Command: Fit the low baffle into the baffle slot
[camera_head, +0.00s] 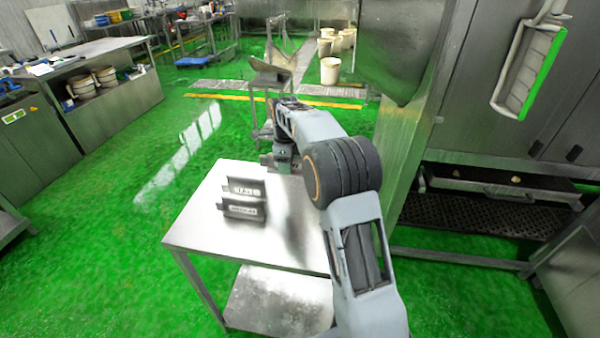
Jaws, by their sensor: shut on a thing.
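My gripper (274,161) is above the back right part of the steel table (205,228), at the end of my bent arm. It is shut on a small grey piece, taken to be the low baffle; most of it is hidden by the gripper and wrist. Two dark grey labelled baffles stand at the left middle of the table: the rear one (246,180) has a label that seems to read TALL, and the front one (241,213) has a label too small to read surely. I cannot make out the baffle slot.
A large steel machine (420,130) with a green-edged hatch (530,72) and a low tray stands at the right. A bench (110,90) with buckets is at the left. White buckets (330,70) stand at the back. The table's front is bare.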

